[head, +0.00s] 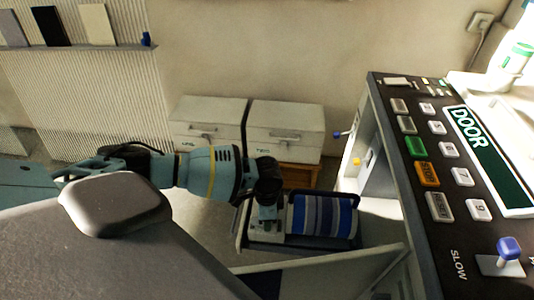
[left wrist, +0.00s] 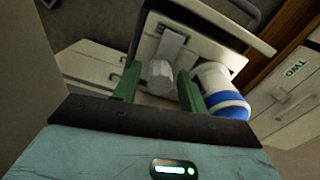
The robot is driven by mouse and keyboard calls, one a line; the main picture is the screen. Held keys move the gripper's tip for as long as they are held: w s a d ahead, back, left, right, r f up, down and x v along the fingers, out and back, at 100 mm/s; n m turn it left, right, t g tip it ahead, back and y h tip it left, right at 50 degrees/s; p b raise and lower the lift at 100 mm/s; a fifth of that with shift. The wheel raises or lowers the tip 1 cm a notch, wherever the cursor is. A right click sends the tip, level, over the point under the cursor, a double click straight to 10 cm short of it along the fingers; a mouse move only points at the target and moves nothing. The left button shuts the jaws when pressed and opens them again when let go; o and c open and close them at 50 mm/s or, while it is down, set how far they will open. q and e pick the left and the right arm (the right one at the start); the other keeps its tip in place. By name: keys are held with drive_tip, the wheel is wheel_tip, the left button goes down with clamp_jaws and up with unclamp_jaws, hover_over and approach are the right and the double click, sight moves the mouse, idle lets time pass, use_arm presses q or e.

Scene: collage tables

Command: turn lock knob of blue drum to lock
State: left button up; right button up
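The blue drum (head: 322,215) is a cylinder with blue, white and grey stripes, lying in a dark-edged frame low in the head view. Its white and blue end also shows in the left wrist view (left wrist: 222,90). A pale grey faceted knob (left wrist: 161,74) sits on a light plate beside the drum. My left gripper (head: 266,202) reaches down at the drum's left end. In the left wrist view its two green fingers (left wrist: 158,86) stand apart on either side of the knob, with gaps visible. Whether the fingertips reach past the knob is unclear. My right gripper is out of view.
A control panel (head: 437,206) with several buttons and a DOOR label stands at the right. Two white boxes (head: 208,125) (head: 287,130) sit behind the drum, on a wooden stand (head: 299,174). A shelf (head: 85,47) hangs on the back wall.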

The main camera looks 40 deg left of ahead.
use_arm(q)
drive_tip(key=c, duration=0.8)
drive_tip(key=shift+m, duration=0.4)
drive_tip(key=shift+r+m+p, duration=0.1)
drive_tip(key=shift+m+p, duration=0.55)
drive_tip(key=shift+m, duration=0.35)
drive_tip(key=m+p, duration=0.1)
drive_tip(key=m, duration=0.3)
drive_tip(key=shift+m, duration=0.3)
drive_tip(key=m, duration=0.4)
drive_tip(key=shift+m, duration=0.3)
drive_tip(key=m, duration=0.5)
drive_tip(key=shift+m, duration=0.4)
